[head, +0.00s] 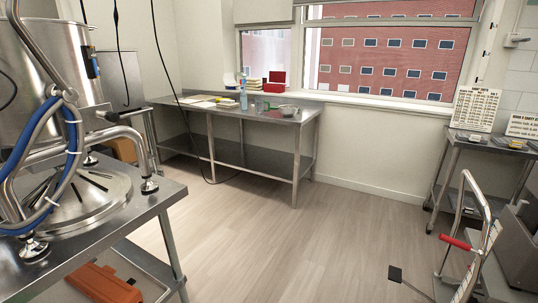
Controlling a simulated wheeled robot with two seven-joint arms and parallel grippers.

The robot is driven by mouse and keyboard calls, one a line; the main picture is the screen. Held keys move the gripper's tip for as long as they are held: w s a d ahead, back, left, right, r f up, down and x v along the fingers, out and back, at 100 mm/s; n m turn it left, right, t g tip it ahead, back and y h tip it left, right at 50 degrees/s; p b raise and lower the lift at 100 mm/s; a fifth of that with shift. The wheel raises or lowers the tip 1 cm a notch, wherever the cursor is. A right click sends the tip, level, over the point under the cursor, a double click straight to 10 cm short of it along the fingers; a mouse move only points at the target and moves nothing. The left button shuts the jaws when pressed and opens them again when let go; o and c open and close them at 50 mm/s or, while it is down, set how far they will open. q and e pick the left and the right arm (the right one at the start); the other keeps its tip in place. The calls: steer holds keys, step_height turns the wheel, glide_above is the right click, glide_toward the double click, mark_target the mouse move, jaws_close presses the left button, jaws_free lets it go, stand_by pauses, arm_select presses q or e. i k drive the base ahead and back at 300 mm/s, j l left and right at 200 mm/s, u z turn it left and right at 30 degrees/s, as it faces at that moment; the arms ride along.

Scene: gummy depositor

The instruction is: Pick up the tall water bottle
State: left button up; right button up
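A slim, tall light-blue bottle (243,97) stands upright on the steel table (233,115) by the far wall. It is small in the head view, so its details are hard to make out. Neither of my grippers is in view.
Papers (200,102), a red box (275,82) and a grey bowl (288,110) share the far table. A steel bench with a large machine (75,200) fills the left. A cart with a red-gripped handle (458,242) stands at lower right. The wooden floor (270,240) between is mostly clear.

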mark_target(244, 96)
steer(key=i+l+z, duration=0.1)
steer(key=i+z, duration=0.25)
steer(key=i, duration=0.35)
steer(key=i+z, duration=0.35)
steer(key=i, duration=0.4)
steer(key=i+j+u, duration=0.2)
steer(key=i+u, duration=0.2)
steer(key=i, duration=0.2)
steer(key=i+u, duration=0.35)
steer(key=i, duration=0.25)
steer(key=i+l+u, duration=0.2)
steer(key=i+u, duration=0.2)
steer(key=i, duration=0.2)
